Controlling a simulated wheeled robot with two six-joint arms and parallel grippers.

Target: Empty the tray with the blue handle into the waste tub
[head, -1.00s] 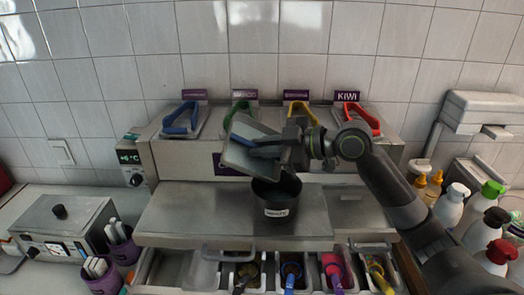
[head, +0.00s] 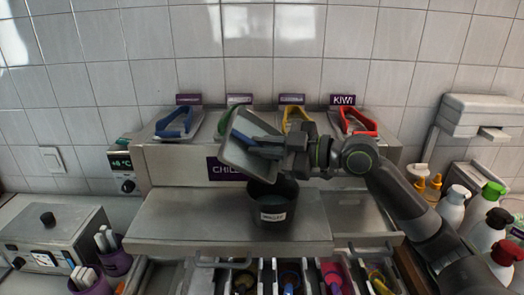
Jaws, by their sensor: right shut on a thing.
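The tray with the blue handle (head: 240,152) is held tilted steeply above the counter, its grey pan facing down to the left. My right gripper (head: 280,148) is shut on its blue handle. The black waste tub (head: 272,213) with a white label stands on the steel shelf, below the tray and slightly to the right. The inside of the tub is dark, and I cannot tell what is in it. I see no topping on the visible side of the tray. My left gripper is not in view.
Trays with blue (head: 175,122), yellow (head: 297,116) and red (head: 353,119) handles sit on the back ledge; a green handle is partly hidden. Topping bins (head: 291,276) line the front. Bottles (head: 486,230) stand at right. The steel shelf (head: 180,218) left of the tub is clear.

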